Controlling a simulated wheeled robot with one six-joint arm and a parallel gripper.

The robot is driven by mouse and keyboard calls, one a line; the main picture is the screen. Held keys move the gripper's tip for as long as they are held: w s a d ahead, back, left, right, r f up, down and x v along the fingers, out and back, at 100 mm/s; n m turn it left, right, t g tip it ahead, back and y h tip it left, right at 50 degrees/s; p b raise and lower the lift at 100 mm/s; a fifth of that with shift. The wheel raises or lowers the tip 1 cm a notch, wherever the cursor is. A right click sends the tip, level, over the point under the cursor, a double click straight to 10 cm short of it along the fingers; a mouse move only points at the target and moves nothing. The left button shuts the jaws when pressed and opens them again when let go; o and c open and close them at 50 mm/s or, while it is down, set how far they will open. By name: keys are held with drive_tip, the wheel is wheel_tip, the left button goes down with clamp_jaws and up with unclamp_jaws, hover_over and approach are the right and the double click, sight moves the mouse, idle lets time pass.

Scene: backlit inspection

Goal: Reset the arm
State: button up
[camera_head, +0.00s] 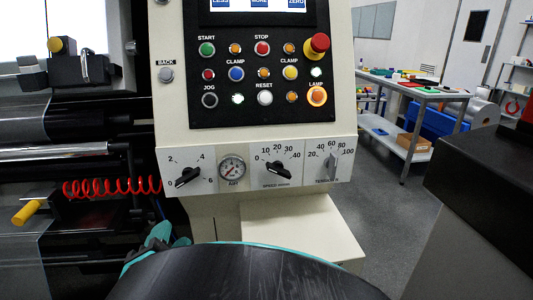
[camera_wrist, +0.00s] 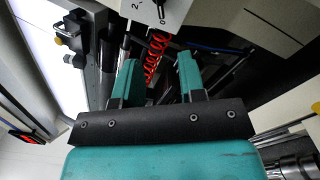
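My gripper (camera_wrist: 158,78) shows in the wrist view with its two teal fingers apart and nothing between them. A red coiled hose shows beyond the gap. In the head view only a small teal part of my gripper (camera_head: 162,236) shows at the lower left of centre, below the control panel. The dark, rounded top of my arm fills the bottom of that view and hides most of the gripper.
The machine's control panel (camera_head: 262,140) with buttons and dials stands close ahead. The red coiled hose (camera_head: 112,187) and a yellow-handled lever (camera_head: 27,212) are at left. A dark-topped block (camera_head: 490,150) is at right. Open floor (camera_head: 390,215) lies between, before a workbench (camera_head: 415,92).

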drive_tip(key=w+d+r+m+g+h+p, duration=0.1)
drive_tip(key=w+d+m+g+h, duration=0.2)
drive_tip(key=w+d+m, duration=0.35)
drive_tip(key=w+d+m+g+h+p, duration=0.1)
drive_tip(key=w+d+m+g+h, duration=0.2)
drive_tip(key=d, duration=0.7)
drive_tip(key=s+d+r+m+g+y+p, duration=0.1)
drive_tip(key=d+r+m+g+y, duration=0.15)
drive_tip(key=d+m+g, duration=0.4)
drive_tip(key=s+d+r+m+g+y+p, duration=0.1)
drive_tip(key=s+d+r, duration=0.3)
drive_tip(key=s, duration=0.5)
drive_tip(key=s+d+r+m+g+y+p, duration=0.1)
drive_tip(key=s+d+r+g, duration=0.3)
drive_tip(key=s, duration=0.5)
drive_tip(key=shift+s+d+r+m+y, duration=0.2)
drive_tip(key=shift+s+d+m+y, duration=0.15)
drive_tip(key=shift+d+m+y, duration=0.7)
drive_tip(key=shift+d, duration=0.1)
